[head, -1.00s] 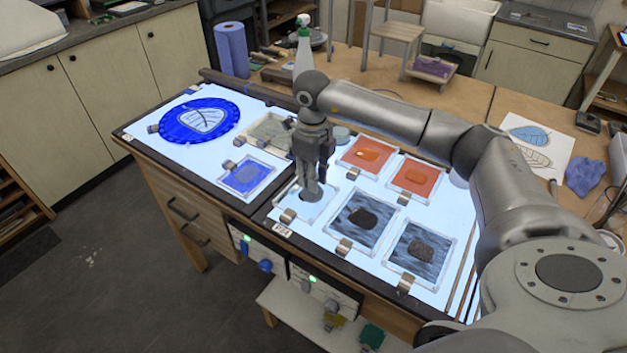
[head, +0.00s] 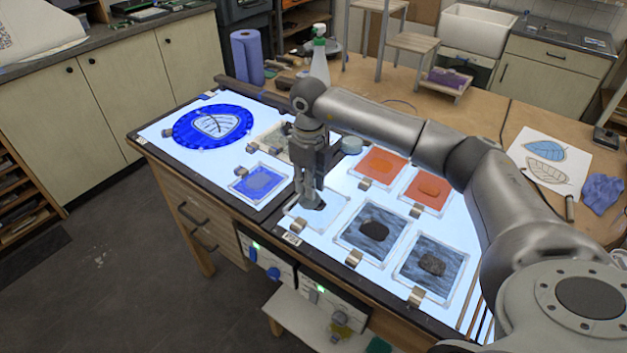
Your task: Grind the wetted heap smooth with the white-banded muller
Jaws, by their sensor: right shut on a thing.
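My right gripper (head: 307,184) points down over a pale glass slab (head: 327,217) on the lit table, left of the orange panels. It is shut on a grey, short upright piece (head: 308,199), apparently the muller, whose foot is at the slab's left part. I cannot make out a white band on it. A dark patch shows beside its foot; whether this is the heap or shadow I cannot tell. The gripper and muller hide part of the slab. My left gripper is not in view.
Two orange panels (head: 382,165) and two dark-streaked panels (head: 371,230) with dark lumps lie right of the slab. A spray bottle (head: 319,62) stands behind my arm.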

